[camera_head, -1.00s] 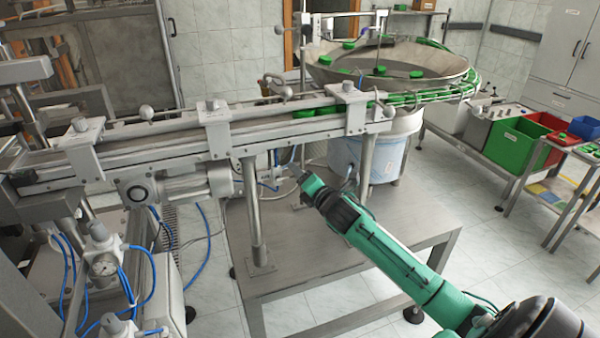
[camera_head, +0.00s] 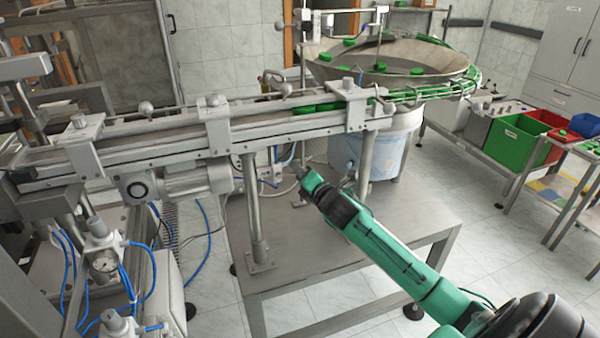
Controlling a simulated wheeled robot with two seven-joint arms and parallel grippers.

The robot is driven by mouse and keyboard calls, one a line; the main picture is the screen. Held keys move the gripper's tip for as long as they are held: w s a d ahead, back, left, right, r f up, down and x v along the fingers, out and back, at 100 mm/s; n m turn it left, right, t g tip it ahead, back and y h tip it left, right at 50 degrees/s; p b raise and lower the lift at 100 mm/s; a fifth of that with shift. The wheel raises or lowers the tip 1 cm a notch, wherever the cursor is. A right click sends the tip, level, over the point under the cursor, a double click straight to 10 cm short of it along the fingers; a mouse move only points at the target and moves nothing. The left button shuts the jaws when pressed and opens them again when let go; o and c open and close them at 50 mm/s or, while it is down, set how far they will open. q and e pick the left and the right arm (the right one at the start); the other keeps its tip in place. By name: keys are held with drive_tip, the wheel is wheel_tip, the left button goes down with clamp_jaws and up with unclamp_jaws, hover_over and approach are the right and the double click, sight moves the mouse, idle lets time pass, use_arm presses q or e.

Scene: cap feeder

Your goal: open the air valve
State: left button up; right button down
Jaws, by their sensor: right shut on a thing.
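My right arm comes in from the lower right. A blue air hose (camera_head: 292,154) runs close by the gripper. My left gripper is not in view.
The conveyor (camera_head: 150,150) crosses above the gripper. A metal leg (camera_head: 254,210) stands to its left on the steel table (camera_head: 330,270). The round feeder bowl (camera_head: 330,74) with green caps is behind right. Green (camera_head: 512,145) and red bins stand far right.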

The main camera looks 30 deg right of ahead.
drive_tip(key=w+a+f+m+t+h+b, duration=0.1)
drive_tip(key=a+f+m+h+b, duration=0.3)
drive_tip(key=m, duration=1.5)
drive_tip(key=shift+w+a+f+m+t+b, duration=0.3)
drive_tip(key=shift+a+f+m+b, duration=0.1)
drive_tip(key=shift+a+f+b, duration=0.8)
drive_tip(key=shift+d+r, duration=0.1)
drive_tip(key=shift+d, duration=0.05)
drive_tip(key=c, duration=1.1)
unclamp_jaws()
